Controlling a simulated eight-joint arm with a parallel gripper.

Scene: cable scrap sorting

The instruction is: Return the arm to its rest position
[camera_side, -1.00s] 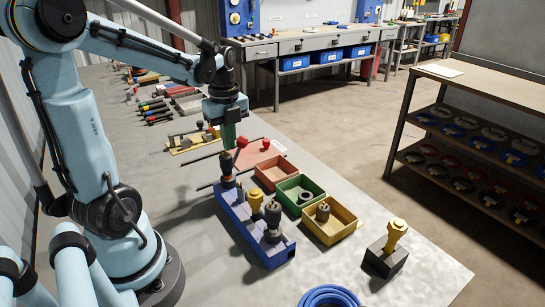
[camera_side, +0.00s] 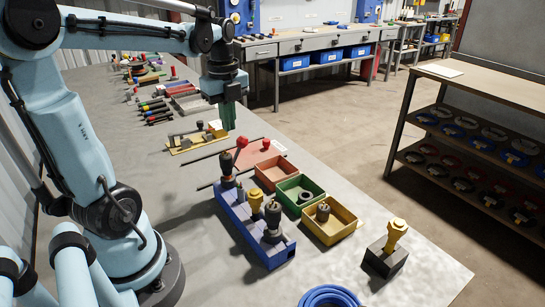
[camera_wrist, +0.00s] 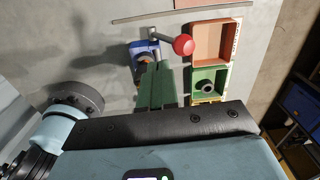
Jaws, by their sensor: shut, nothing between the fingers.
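My gripper (camera_side: 227,116) hangs from the arm above the table, with its green fingers pointing down. It is shut and empty. It is above the table area behind the blue tool block (camera_side: 264,248) and clear of the things below. In the wrist view my gripper's green fingers (camera_wrist: 157,72) lie together, near a red ball knob (camera_wrist: 183,45) in the picture. The arm's upper link is raised and runs nearly level across the top of the side view.
A red bin (camera_side: 276,173), a green bin (camera_side: 291,211) and a yellow bin (camera_side: 346,224) stand beside the blue block. A yellow-topped tool on a dark block (camera_side: 386,261) and a blue cable coil (camera_side: 329,296) are near the front. A wooden-based fixture (camera_side: 196,142) lies behind.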

